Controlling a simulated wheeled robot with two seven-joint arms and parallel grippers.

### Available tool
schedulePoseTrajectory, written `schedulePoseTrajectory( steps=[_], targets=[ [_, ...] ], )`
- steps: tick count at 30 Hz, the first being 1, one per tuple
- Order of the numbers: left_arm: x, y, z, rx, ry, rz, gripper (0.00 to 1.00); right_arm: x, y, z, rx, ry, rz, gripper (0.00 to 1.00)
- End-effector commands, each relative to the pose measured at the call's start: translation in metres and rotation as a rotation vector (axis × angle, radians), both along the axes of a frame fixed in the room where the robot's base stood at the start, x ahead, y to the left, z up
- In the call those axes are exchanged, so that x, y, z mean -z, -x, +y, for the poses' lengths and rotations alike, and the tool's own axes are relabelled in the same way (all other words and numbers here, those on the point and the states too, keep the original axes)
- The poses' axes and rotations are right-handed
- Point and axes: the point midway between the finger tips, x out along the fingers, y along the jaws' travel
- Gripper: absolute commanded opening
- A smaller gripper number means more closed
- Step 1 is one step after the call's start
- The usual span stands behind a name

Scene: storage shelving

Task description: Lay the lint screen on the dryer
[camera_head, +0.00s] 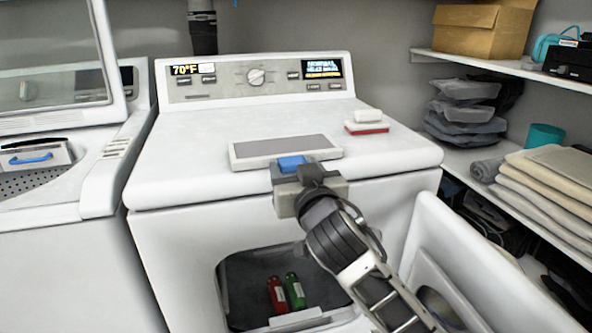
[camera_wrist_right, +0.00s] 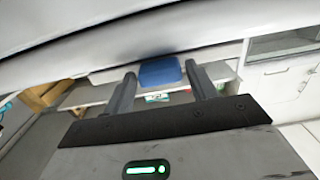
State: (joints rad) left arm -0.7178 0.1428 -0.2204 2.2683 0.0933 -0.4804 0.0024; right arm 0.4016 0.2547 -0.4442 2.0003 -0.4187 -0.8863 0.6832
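The lint screen (camera_head: 285,148), a flat white frame with a grey panel and a blue handle (camera_head: 291,163), is over the front part of the dryer top (camera_head: 225,125). I cannot tell whether it rests fully on the surface. My right gripper (camera_head: 293,172) is at the dryer's front edge, at the handle end. In the right wrist view, its two fingers (camera_wrist_right: 160,85) stand apart with the blue handle (camera_wrist_right: 160,72) between their tips. Small gaps seem to show on either side of the handle. My left gripper is not in view.
A red and white item (camera_head: 367,126) sits on the dryer top at right. The dryer's front door (camera_head: 450,260) hangs open, with red and green bottles (camera_head: 287,292) inside. A washer (camera_head: 60,250) stands at left. Shelves (camera_head: 470,165) with folded cloths fill the right. The dryer top's back is clear.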

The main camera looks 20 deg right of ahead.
Motion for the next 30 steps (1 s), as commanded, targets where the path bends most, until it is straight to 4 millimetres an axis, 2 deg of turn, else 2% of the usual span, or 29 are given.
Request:
schedulePoseTrajectory(
  steps=[10,14,17,30],
  targets=[
    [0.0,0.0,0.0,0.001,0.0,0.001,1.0,0.001,0.001,0.0,0.0,0.0,0.002,0.72],
    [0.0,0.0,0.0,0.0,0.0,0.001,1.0,0.001,0.011,0.001,-0.002,-0.002,0.001,0.72],
    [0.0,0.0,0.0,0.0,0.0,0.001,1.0,0.001,0.028,0.001,-0.001,-0.003,0.003,0.72],
    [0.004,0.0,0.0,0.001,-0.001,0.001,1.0,0.001,0.135,0.001,-0.001,-0.004,0.003,0.72]
  ],
)
